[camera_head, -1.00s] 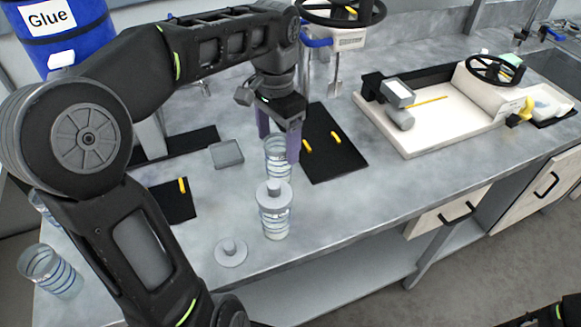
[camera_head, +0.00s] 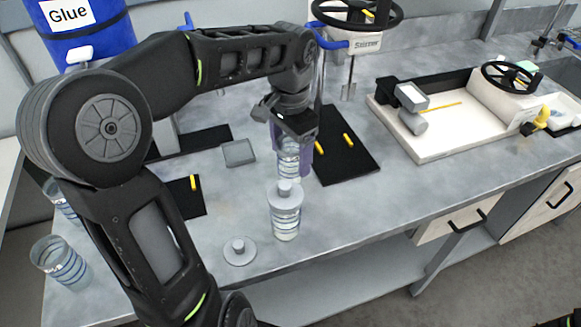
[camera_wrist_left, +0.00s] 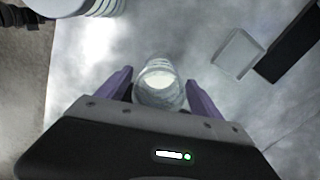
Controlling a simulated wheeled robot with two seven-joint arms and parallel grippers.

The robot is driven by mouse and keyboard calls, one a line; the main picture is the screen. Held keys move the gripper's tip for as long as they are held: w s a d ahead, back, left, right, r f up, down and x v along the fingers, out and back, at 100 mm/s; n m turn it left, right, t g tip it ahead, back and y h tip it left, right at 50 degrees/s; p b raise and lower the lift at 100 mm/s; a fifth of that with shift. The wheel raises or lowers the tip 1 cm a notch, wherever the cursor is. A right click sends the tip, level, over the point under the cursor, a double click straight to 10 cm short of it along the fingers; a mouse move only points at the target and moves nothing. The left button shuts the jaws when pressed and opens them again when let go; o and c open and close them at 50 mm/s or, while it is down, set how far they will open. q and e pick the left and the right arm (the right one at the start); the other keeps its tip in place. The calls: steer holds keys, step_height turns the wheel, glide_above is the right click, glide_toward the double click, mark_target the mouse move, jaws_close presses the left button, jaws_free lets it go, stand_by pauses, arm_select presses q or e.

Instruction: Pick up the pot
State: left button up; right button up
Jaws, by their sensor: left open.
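The pot is a clear glass jar with blue bands (camera_head: 289,168), standing open on the grey bench; a lidless top shows in the left wrist view (camera_wrist_left: 159,88). My left gripper (camera_head: 292,158) is lowered over it with its purple fingers open, one on each side. In the left wrist view the gripper (camera_wrist_left: 158,80) has the jar between its fingers, with gaps visible on both sides. The fingers partly hide the jar in the head view. My right gripper is not in view.
A lidded jar (camera_head: 285,218) stands just in front of the pot. A loose lid (camera_head: 240,252) lies near the front edge. A small grey tray (camera_head: 238,153) lies left, a black mat (camera_head: 335,145) right. Two more glasses, including one (camera_head: 62,264), stand at far left.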

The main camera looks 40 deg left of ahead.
mark_target(291, 166)
arm_select(q)
step_height(291, 166, down, 4)
steer(key=shift+f, duration=0.25)
steer(key=shift+c, duration=0.6)
steer(key=c, duration=1.4)
steer(key=shift+r, duration=0.2)
steer(key=shift+c, duration=0.2)
step_height(291, 166, up, 10)
steer(key=shift+f, duration=0.1)
